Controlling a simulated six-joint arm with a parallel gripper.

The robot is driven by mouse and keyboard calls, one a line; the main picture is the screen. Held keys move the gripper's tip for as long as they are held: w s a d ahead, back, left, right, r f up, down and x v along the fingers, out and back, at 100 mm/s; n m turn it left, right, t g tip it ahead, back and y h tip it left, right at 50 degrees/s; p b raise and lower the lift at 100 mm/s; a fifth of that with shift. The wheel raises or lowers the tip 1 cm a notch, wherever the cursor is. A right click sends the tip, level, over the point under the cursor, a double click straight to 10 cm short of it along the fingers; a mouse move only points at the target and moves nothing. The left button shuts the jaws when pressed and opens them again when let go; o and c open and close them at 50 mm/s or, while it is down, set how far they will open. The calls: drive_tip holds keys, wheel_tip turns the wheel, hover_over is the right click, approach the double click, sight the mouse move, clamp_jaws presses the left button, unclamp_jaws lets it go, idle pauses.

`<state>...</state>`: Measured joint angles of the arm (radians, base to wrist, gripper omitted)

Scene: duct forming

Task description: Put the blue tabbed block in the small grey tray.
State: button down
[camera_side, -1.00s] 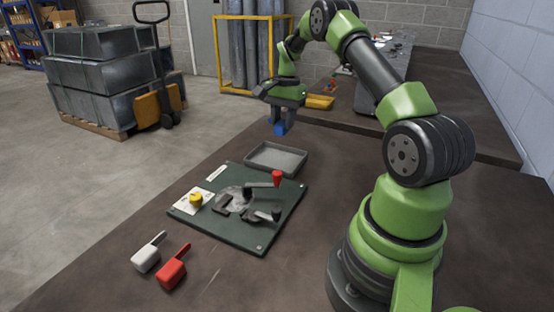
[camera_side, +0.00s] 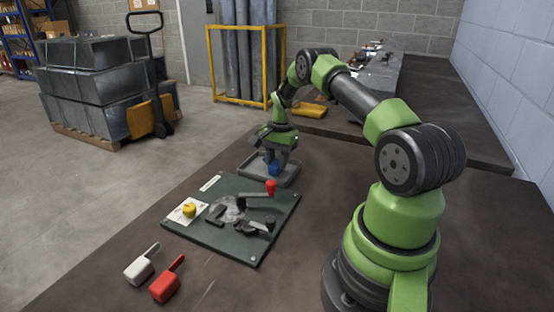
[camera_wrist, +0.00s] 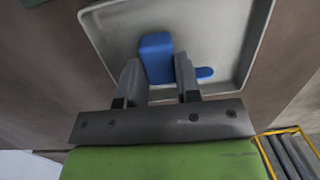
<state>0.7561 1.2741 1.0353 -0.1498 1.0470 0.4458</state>
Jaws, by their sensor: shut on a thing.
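The blue tabbed block (camera_side: 273,168) is between the fingers of my gripper (camera_side: 275,160), low over the small grey tray (camera_side: 290,173). In the wrist view the block (camera_wrist: 156,52) shows between the two fingertips (camera_wrist: 158,72), with its tab (camera_wrist: 204,73) out to the right past one finger. My gripper is shut on it. The tray (camera_wrist: 105,25) lies around and under the block in that view. I cannot tell whether the block touches the tray's floor.
A dark green board (camera_side: 225,237) with black clamps and a red knob (camera_side: 271,186) lies just in front of the tray. A white tabbed block (camera_side: 139,270) and a red tabbed block (camera_side: 164,287) lie at the front left. The table right of the board is clear.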

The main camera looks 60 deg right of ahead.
drive_tip(key=c, duration=0.8)
unclamp_jaws()
wheel_tip(320, 180, up, 12)
drive_tip(key=d, duration=0.1)
drive_tip(key=w+a+r+n+t+h, duration=0.1)
drive_tip(key=w+a+r+n, duration=0.15)
drive_tip(key=a+r, duration=0.6)
drive_tip(key=s+a+r+n+t, duration=0.2)
drive_tip(key=s+a+r+n, duration=0.3)
drive_tip(key=a+r, duration=0.45)
drive_tip(key=s+a+n+t, duration=0.1)
drive_tip(key=s+a+n, duration=0.1)
drive_tip(key=s+a, duration=0.2)
drive_tip(key=s+a+n+t+y, duration=0.1)
drive_tip(key=s+a+n, duration=0.1)
drive_tip(key=s+a, duration=0.2)
drive_tip(key=s+a+n+t, duration=0.1)
drive_tip(key=s+a+n, duration=0.1)
drive_tip(key=s+a, duration=0.2)
drive_tip(key=shift+s+a+f+n+t+y, duration=0.15)
drive_tip(key=shift+s+a+f+t, duration=0.05)
drive_tip(key=shift+s, duration=0.35)
drive_tip(key=shift+s+a+f+n+t+y, duration=0.1)
drive_tip(key=shift+s+a+f+t+y, duration=0.1)
drive_tip(key=shift+s, duration=0.35)
drive_tip(key=shift+d, duration=0.1)
